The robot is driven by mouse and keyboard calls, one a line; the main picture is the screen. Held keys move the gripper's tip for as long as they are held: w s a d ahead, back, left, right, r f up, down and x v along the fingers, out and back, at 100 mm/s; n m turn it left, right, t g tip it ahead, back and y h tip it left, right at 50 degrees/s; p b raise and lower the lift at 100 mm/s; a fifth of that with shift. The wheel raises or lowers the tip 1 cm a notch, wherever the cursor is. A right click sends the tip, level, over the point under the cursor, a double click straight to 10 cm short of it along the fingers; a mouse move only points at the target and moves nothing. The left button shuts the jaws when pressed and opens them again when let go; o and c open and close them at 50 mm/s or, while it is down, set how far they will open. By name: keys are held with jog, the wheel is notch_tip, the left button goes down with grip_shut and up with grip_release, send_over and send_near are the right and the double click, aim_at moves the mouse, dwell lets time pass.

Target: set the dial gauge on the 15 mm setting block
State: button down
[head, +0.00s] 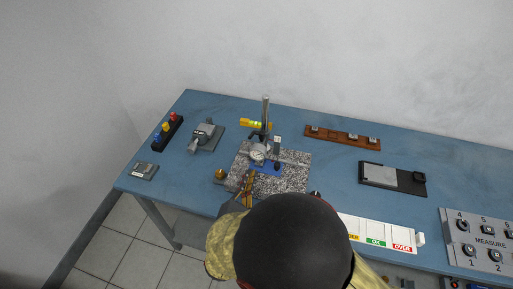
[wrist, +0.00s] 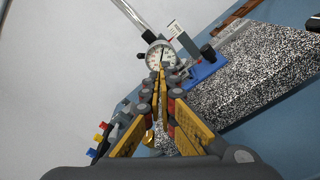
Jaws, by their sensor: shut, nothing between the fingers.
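The dial gauge (head: 258,155) has a round white face and hangs on a stand with an upright metal column (head: 265,108), on a speckled granite plate (head: 295,182). In the wrist view the dial face (wrist: 160,54) is just beyond the fingertips. My gripper (head: 251,175) has yellow fingers, shut and empty, in front of the gauge; it also shows in the wrist view (wrist: 161,70). I cannot tell whether the fingertips touch the gauge. A blue pad (wrist: 207,71) lies beside the gauge. I cannot read which block is the 15 mm one.
A brown rack (head: 325,133) with several small metal blocks lies at the back. A brass piece (head: 219,175) sits by the plate's left edge. A grey device (head: 206,136) and a black rack (head: 168,131) are left.

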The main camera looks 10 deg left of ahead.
aim_at(257, 154)
jog(key=a+n, duration=0.1)
jog(key=n, duration=0.7)
jog(key=w+a+n+p, duration=0.1)
jog(key=n, duration=0.8)
jog(key=w+a+f+n+h+p, duration=0.1)
jog(key=a+n, duration=0.1)
jog(key=n, duration=0.6)
jog(key=shift+w+f+t, duration=0.1)
jog(key=shift+w+t, duration=0.05)
jog(key=shift+t, duration=0.15)
jog(key=shift+n, duration=0.3)
jog(key=w, duration=0.5)
jog(key=shift+d, duration=0.15)
jog(key=shift+r, duration=0.2)
jog(key=shift+w+d+r, duration=0.1)
jog(key=shift+r, duration=0.05)
jog(key=shift+w+r+p, duration=0.1)
jog(key=shift+r+p, duration=0.15)
jog(key=shift+p, duration=0.85)
